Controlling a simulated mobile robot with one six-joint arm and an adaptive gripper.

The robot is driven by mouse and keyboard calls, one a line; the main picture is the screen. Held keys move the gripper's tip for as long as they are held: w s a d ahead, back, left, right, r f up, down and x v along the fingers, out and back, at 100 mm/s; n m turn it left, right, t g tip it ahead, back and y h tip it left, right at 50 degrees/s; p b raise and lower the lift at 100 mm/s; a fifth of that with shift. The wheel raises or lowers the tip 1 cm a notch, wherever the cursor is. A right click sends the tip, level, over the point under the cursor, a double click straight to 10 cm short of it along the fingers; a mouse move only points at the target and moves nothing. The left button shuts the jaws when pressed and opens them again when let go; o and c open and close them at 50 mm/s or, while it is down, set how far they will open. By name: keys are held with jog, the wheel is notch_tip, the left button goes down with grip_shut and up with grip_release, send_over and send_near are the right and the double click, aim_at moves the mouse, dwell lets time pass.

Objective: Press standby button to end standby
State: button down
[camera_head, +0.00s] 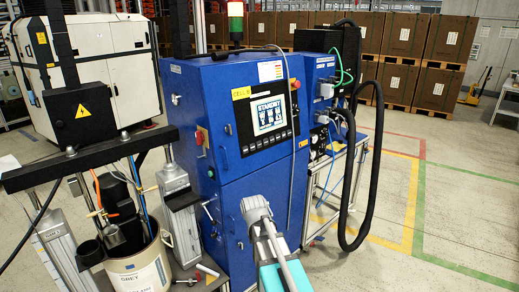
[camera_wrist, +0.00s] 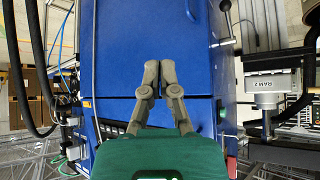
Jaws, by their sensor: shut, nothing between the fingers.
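The control panel (camera_head: 244,132) is on the upper front of a blue cabinet (camera_head: 238,200). Its lit screen (camera_head: 269,114) reads STANDBY above several large symbols. A row of small keys (camera_head: 268,140) runs along the panel's lower edge; I cannot tell which one is the standby button. In the wrist view, my gripper (camera_wrist: 159,64) is shut and empty, its grey fingertips close together in front of the plain blue cabinet front. A dark edge of the panel with keys (camera_wrist: 110,128) shows beside the left finger; my green gripper body hides most of the panel.
A thick black hose (camera_head: 375,165) hangs in a loop at right. A drum (camera_head: 138,270) with pump equipment stands at lower left.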

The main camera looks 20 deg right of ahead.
aim_at(259, 145)
jog(key=w+d+r+m+t+h+b, duration=0.1)
jog(key=w+d+r+t+h+b, duration=0.2)
jog(key=w+d+r+t, duration=1)
jog(key=w+d+r+b, duration=0.1)
jog(key=w+d+r, duration=0.2)
jog(key=d, duration=0.3)
jog(key=shift+m+h, duration=0.3)
jog(key=shift+h, duration=0.1)
jog(key=shift+w+a, duration=0.1)
jog(key=shift+w, duration=0.15)
jog(key=w+a, duration=0.1)
jog(key=w, duration=0.1)
jog(key=w+a+f+b, duration=0.1)
jog(key=w, duration=0.4)
jog(key=shift+w+a+f+b, duration=0.25)
jog(key=shift+w+a+b, duration=0.05)
jog(key=shift+w+a, duration=0.1)
jog(key=shift+w, duration=0.1)
dwell(0.6)
jog(key=shift+w+a, duration=0.15)
jog(key=shift+w, duration=0.2)
